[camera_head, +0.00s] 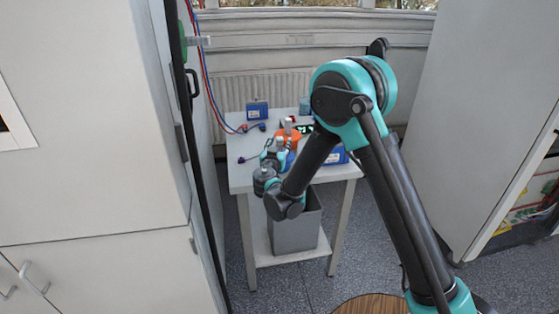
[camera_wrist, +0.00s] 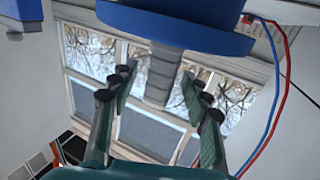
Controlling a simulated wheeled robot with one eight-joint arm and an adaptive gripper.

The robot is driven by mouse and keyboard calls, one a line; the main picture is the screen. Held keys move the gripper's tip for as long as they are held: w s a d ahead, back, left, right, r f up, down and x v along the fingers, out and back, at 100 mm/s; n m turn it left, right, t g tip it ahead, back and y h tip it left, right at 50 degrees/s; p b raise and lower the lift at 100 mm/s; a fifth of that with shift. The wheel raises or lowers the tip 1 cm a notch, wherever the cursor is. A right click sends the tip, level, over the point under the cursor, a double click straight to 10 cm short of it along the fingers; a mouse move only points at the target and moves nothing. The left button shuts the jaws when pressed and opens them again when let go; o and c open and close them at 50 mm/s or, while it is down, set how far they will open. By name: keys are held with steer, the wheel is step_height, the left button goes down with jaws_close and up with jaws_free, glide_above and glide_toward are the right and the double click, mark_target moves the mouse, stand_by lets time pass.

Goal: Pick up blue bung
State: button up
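In the wrist view, a blue round piece, seemingly the blue bung (camera_wrist: 180,20), fills the top edge with a ribbed grey stem (camera_wrist: 160,75). My gripper (camera_wrist: 160,88) is open. Its two dark-tipped fingers stand on either side of the stem. A gap shows on the left; whether the right finger touches cannot be told. In the head view, my gripper (camera_head: 277,150) is low over the small table, close to a blue piece (camera_head: 291,159) and an orange piece (camera_head: 288,137). My wrist partly hides this area.
A grey bin (camera_head: 297,232) stands beneath. Tall cabinets flank left (camera_head: 90,120) and right (camera_head: 470,100). A radiator is behind.

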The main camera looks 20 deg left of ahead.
jaws_close()
stand_by(0.4)
step_height(320, 180, up, 25)
stand_by(1.1)
